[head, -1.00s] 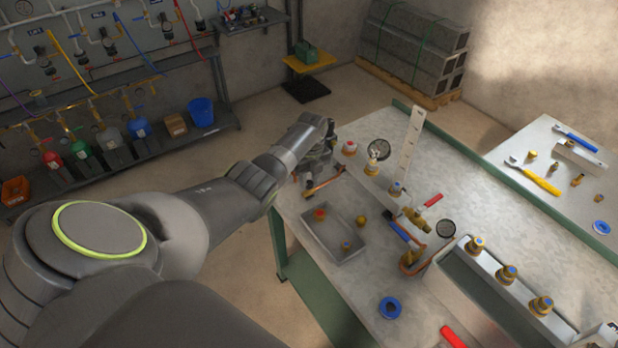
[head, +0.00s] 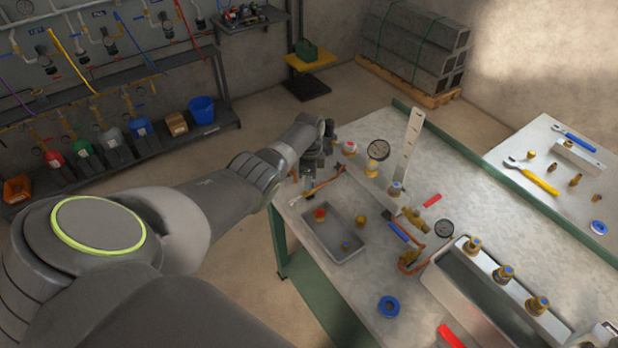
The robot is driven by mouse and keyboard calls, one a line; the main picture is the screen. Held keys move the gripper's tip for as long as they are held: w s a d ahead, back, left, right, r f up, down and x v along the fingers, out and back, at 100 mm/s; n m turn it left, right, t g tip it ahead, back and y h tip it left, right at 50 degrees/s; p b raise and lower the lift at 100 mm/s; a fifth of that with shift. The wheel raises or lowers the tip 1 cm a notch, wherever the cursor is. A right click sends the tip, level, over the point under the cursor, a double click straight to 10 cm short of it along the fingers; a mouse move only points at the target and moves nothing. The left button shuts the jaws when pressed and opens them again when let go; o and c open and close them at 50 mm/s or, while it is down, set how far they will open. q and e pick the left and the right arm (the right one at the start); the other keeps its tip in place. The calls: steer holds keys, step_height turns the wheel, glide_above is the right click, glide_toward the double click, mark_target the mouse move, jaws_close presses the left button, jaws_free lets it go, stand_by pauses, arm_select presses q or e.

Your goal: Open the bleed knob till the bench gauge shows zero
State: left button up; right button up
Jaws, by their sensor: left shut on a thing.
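My left gripper (head: 312,163) is at the far left corner of the green-edged bench (head: 480,205). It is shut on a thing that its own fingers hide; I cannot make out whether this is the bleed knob. One round gauge (head: 378,150) stands just right of the gripper, and a second dark-faced gauge (head: 444,229) is by the brass fittings mid-bench. I cannot tell which is the bench gauge, and both needles are too small to read. My right gripper is not in view.
A grey tray (head: 352,256) with small fittings lies near the gripper. A red-handled valve (head: 425,204), an upright ruler-like plate (head: 409,150) and a long grey trough (head: 462,287) stand further right. A blue ring (head: 389,307) lies near the front edge.

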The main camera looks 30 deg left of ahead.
arm_select(q)
steer(key=n, duration=0.4)
steer(key=shift+n+p, duration=0.3)
steer(key=shift+p, duration=0.1)
steer(key=n, duration=0.3)
steer(key=shift+r+n+p, duration=0.1)
steer(key=shift+n+p, duration=0.3)
steer(key=n+p, duration=0.1)
steer(key=n, duration=0.3)
steer(key=shift+t, duration=0.3)
steer(key=shift+s+n+p, duration=0.1)
steer(key=shift+n+p, duration=0.25)
steer(key=shift+n, duration=1.75)
steer(key=o, duration=1)
